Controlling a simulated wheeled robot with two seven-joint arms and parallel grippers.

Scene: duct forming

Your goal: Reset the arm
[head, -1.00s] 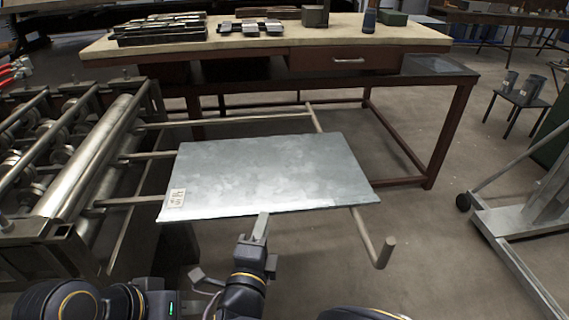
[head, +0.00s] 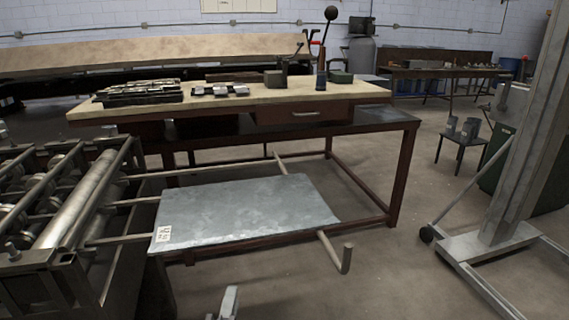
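A flat grey metal sheet (head: 240,212) with a small white label at its near left corner lies on the support bars beside the roller machine (head: 75,205). My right gripper (head: 229,301) shows only as a small tip at the bottom edge of the head view. It is below the sheet's near edge in the picture, with a visible gap to it. Whether its fingers are open or shut cannot be told. My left gripper is not in view.
A workbench (head: 222,108) with a drawer and metal parts stands behind the sheet. A support bar with an upturned end (head: 347,258) sticks out at the sheet's right. A wheeled metal stand (head: 490,240) is at the right. The floor between is clear.

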